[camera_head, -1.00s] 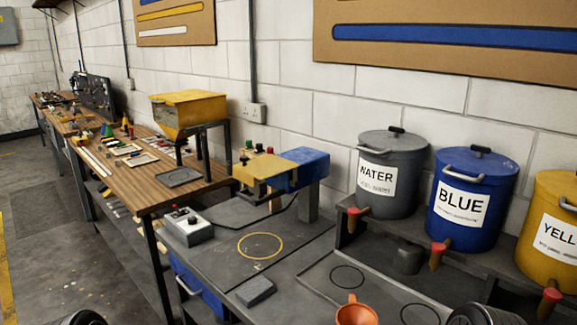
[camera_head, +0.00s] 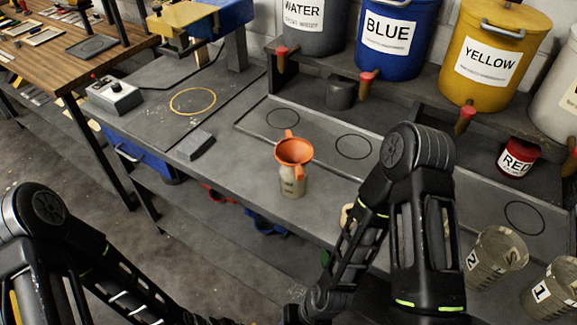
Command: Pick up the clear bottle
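A small pale, beige-looking bottle (camera_head: 292,187) stands upright near the front edge of the grey bench (camera_head: 235,205). An orange funnel (camera_head: 293,152) sits in its top and hides its mouth. I cannot tell whether the bottle is clear or filled. My two arms reach in from the lower left and the right. Their forearms run down to the bottom edge, and both grippers are out of view. Neither arm touches the bottle.
Clear beakers numbered 2 (camera_head: 492,257) and 1 (camera_head: 553,290) stand at the lower right, near a RED pot (camera_head: 516,157). Tapped WATER, BLUE (camera_head: 390,40) and YELLOW (camera_head: 490,55) drums line the shelf behind. A grey block (camera_head: 195,145) lies left of the bottle.

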